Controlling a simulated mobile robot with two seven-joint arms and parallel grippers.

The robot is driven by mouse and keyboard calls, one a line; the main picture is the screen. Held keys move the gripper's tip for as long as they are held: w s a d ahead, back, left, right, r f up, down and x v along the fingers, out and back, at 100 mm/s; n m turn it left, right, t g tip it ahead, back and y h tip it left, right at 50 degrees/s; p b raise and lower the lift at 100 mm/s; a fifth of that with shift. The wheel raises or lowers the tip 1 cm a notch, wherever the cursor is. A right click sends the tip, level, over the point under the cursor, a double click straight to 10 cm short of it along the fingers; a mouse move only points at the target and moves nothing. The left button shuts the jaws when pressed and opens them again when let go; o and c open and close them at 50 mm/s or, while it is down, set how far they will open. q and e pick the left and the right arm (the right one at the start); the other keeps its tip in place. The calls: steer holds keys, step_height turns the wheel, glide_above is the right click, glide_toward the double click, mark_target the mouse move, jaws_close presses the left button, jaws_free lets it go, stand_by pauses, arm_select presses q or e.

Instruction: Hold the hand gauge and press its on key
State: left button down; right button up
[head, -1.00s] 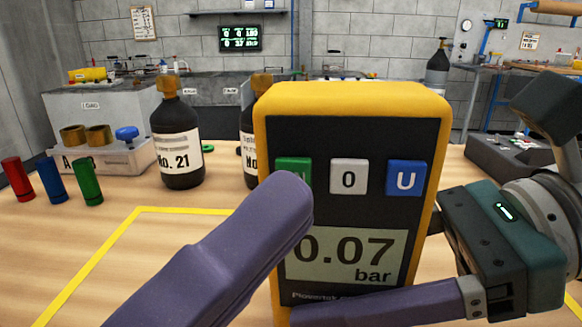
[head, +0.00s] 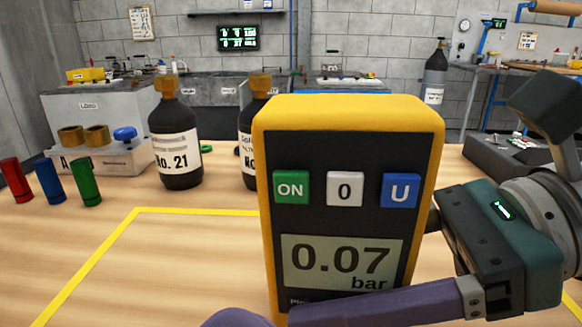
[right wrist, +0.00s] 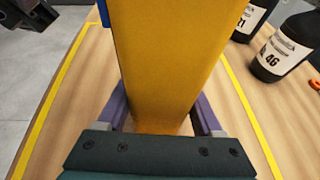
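The hand gauge (head: 348,210), with a yellow case and a dark face, stands upright in the middle of the head view. Its green ON key (head: 290,187) is uncovered, left of a grey 0 key (head: 345,189) and a blue U key (head: 400,190). The display (head: 342,263) reads 0.07 bar. My right gripper (head: 345,306) is shut on the gauge's lower part; the right wrist view shows a purple finger on each side of the yellow case (right wrist: 165,65). Only a purple tip of my left gripper (head: 238,318) shows at the bottom edge, below the ON key and apart from it.
Dark bottles (head: 178,135) stand behind the gauge at left. A tray (head: 105,160) with brass parts and red, blue and green cylinders (head: 50,180) lies further left. A yellow tape outline (head: 90,265) marks the wooden table, which is bare at front left.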

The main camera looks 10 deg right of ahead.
steer(key=o, duration=0.5)
steer(key=shift+c, duration=0.2)
